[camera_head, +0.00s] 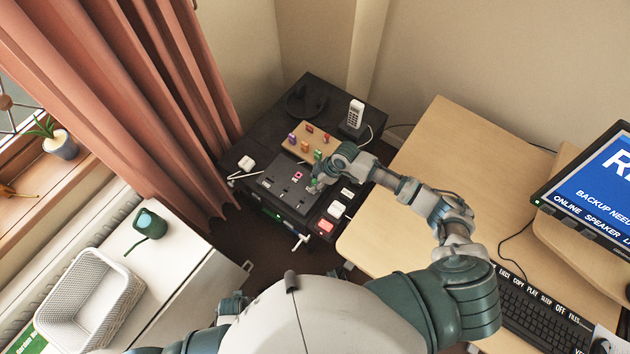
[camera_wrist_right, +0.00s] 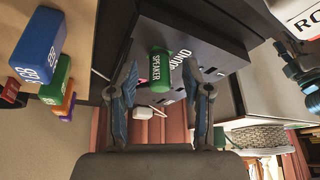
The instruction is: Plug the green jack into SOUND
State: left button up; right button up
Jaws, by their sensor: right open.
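A green jack marked SPEAKER (camera_wrist_right: 161,76) stands at the dark socket box, right beside the lettering SOUND (camera_wrist_right: 180,56). It also shows as a small green patch in the head view (camera_head: 312,183). My right gripper (camera_wrist_right: 165,95) is open, with one finger on either side of this jack and gaps between. In the head view the right gripper (camera_head: 318,180) is over the right part of the socket box (camera_head: 272,183). The jack's tip is hidden, so I cannot tell how deep it sits. My left gripper is not clearly in view.
A wooden board (camera_head: 294,148) with several coloured plugs lies behind the box. A cordless phone (camera_head: 355,115) stands at the back right. A pale desk (camera_head: 400,225) with a keyboard (camera_head: 535,315) and monitor (camera_head: 600,190) is at right. A white basket (camera_head: 75,310) stands at left.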

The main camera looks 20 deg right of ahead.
jog(key=v, duration=1.1)
jog(key=shift+d+r, duration=0.15)
jog(key=shift+r, duration=0.1)
